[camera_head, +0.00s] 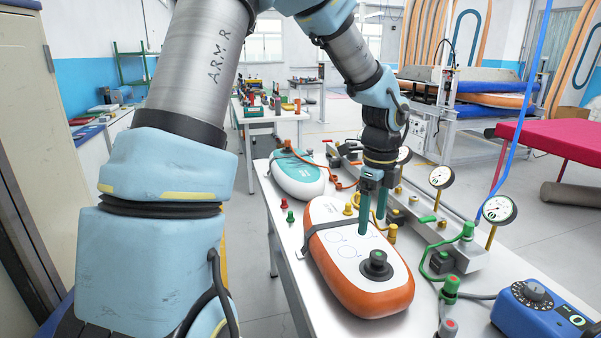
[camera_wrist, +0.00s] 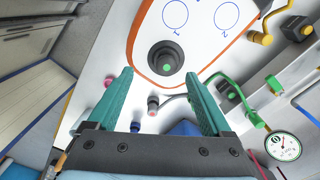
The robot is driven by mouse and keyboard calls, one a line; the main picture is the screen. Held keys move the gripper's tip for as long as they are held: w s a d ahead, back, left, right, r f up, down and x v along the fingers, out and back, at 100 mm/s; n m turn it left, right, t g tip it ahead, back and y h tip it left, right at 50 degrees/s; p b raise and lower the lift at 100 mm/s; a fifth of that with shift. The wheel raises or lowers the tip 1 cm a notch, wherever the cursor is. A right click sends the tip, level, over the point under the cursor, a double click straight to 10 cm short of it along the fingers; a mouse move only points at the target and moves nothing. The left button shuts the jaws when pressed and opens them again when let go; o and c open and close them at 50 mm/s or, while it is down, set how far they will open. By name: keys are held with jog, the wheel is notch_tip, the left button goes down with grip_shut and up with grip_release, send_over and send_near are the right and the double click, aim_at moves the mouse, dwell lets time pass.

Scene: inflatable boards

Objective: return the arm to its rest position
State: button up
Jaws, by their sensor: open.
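My gripper (camera_head: 372,212) hangs from my bent arm over the orange-and-white inflatable board (camera_head: 338,240) on the white table. In the wrist view my gripper (camera_wrist: 163,105) has its two green fingers spread wide, with nothing between them. The board (camera_wrist: 200,45) shows there ahead of the fingertips, with its black round valve (camera_wrist: 165,57) just beyond them. I cannot tell the exact height of the fingertips above the board.
A teal-and-white board (camera_head: 297,178) lies behind. Gauges (camera_head: 498,209) stand on a rail at the right. A blue pump box (camera_head: 540,312) sits at front right, and coloured fittings (camera_head: 450,288) and hoses lie near the board. A red-topped table (camera_head: 550,150) stands farther right.

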jog(key=s+a+n, duration=0.2)
jog(key=a+n, duration=1.1)
jog(key=s+a+n+t, duration=0.1)
jog(key=s+a+n, duration=0.1)
jog(key=a+n, duration=1.1)
jog(key=shift+s+a+f+t, duration=0.25)
jog(key=shift+s+a+t, duration=0.05)
jog(key=shift+a, duration=0.5)
